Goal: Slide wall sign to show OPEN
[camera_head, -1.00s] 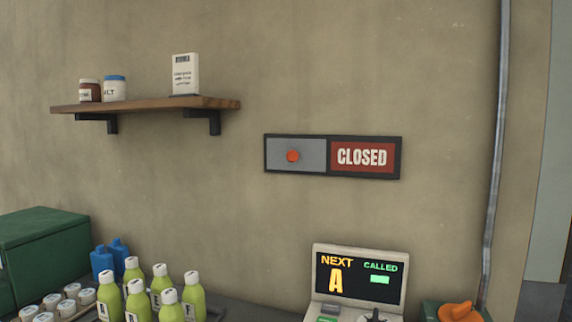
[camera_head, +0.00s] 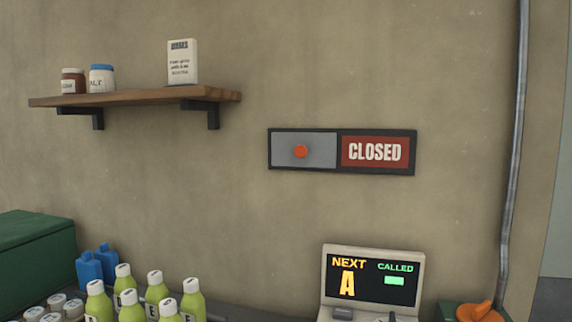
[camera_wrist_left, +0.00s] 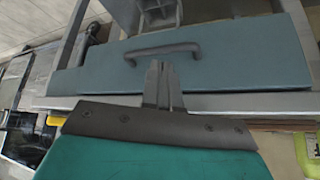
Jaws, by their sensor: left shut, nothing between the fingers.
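The wall sign (camera_head: 342,151) hangs on the wall in the head view, in a dark frame. Its right half reads CLOSED in white on red (camera_head: 375,152). A grey sliding panel (camera_head: 282,150) with an orange-red knob (camera_head: 301,152) covers its left half. My left gripper (camera_wrist_left: 162,84) shows only in the left wrist view, with its fingers together and nothing between them. It is near a blue-grey panel with a dark handle (camera_wrist_left: 162,50), away from the sign. I cannot tell whether it touches that panel. My right gripper is not in view.
A wooden shelf (camera_head: 135,96) with jars and a small white box is left of the sign. Below stand several green bottles (camera_head: 157,290), blue containers (camera_head: 97,266) and a display console (camera_head: 372,278). A pipe (camera_head: 514,150) runs down the wall at right. The wall around the sign is clear.

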